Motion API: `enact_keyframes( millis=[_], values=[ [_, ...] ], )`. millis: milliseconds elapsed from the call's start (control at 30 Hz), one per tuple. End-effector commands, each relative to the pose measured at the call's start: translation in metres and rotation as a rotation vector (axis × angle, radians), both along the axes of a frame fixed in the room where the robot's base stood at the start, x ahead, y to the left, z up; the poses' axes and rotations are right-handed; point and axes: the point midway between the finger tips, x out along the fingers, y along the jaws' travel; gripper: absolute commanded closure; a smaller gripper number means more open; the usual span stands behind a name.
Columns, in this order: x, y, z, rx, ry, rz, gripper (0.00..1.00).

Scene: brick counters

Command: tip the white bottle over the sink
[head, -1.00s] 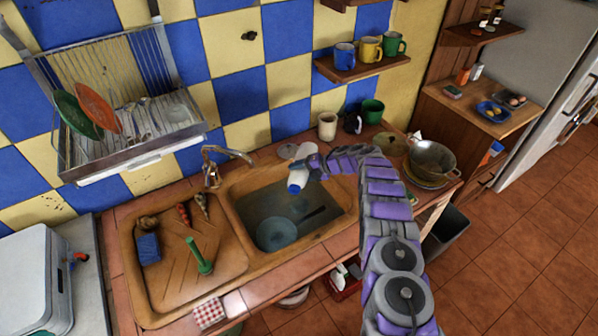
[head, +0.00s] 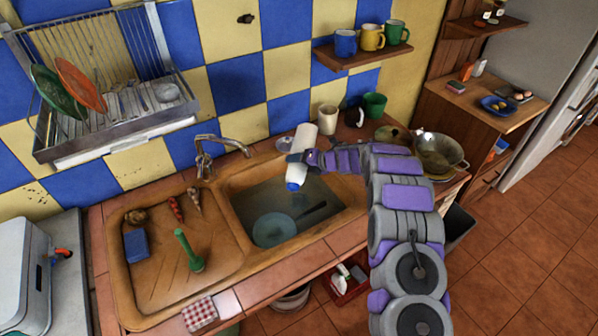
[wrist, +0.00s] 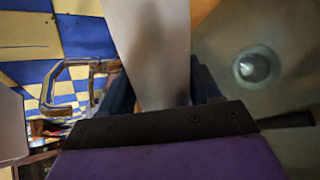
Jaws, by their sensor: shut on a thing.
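The white bottle (head: 301,152) is in my gripper (head: 303,160) above the far right part of the sink (head: 262,196). It is tilted, with its blue-capped end (head: 293,185) pointing down toward the basin and its body leaning up and back. In the wrist view the white bottle (wrist: 153,45) fills the space between the dark fingers, and my gripper (wrist: 155,85) is shut on it. The drain (wrist: 254,67) shows in the basin to the right. Whether anything flows from the bottle cannot be seen.
A round pan (head: 273,229) lies in the basin. The faucet (head: 212,150) stands at the back left of the sink. A green brush (head: 190,250) and a blue sponge (head: 137,244) are on the drainboard. A beige cup (head: 328,119) and a metal bowl (head: 438,152) stand behind and right.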

Motion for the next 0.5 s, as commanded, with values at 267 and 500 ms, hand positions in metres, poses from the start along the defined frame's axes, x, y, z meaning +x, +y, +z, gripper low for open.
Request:
enact_keyframes(
  millis=[267,500],
  values=[
    [-0.003,0.001,-0.002,-0.014,-0.081,-0.002,0.73],
    [-0.01,0.003,0.005,-0.035,-0.203,0.0,0.73]
  ],
)
